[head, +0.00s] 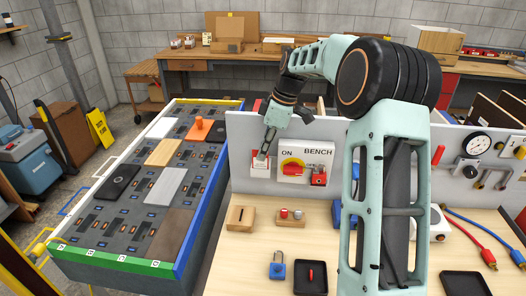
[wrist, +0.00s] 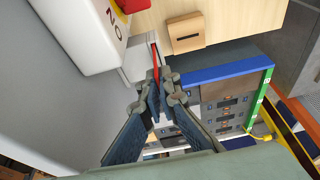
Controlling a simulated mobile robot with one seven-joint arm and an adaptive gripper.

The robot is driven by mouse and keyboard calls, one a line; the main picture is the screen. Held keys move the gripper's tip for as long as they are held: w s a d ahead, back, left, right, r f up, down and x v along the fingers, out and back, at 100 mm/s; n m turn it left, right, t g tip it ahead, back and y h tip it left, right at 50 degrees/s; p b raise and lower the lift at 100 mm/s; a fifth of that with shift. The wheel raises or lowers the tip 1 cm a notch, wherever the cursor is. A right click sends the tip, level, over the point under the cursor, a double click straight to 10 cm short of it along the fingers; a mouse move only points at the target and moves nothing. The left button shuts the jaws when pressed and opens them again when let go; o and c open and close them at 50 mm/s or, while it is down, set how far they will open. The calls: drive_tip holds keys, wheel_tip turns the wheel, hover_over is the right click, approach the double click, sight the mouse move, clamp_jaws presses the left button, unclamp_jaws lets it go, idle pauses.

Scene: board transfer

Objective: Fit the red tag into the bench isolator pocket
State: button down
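My gripper (head: 264,152) points down in front of the upright grey panel, just left of the white isolator box (head: 318,155) marked ON and BENCH. In the wrist view my gripper (wrist: 160,88) is shut on the thin red tag (wrist: 155,62), seen nearly edge-on. A small pale pocket (head: 260,171) with red on it sits on the panel under the fingertips; it also shows in the wrist view (wrist: 137,62). The tag's far end is at this pocket; I cannot tell whether it is inside. The isolator has a red knob on yellow (head: 292,167).
A slotted wooden block (head: 240,222), a block with red and grey pegs (head: 290,222), a blue padlock (head: 277,270) and a black tray (head: 310,288) stand on the bench. A slotted board table (head: 180,262) lies left. Gauges and cables (head: 465,225) are right.

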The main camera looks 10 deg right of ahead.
drive_tip(key=shift+f, duration=0.4)
drive_tip(key=c, duration=2.1)
unclamp_jaws()
drive_tip(key=v, duration=1.2)
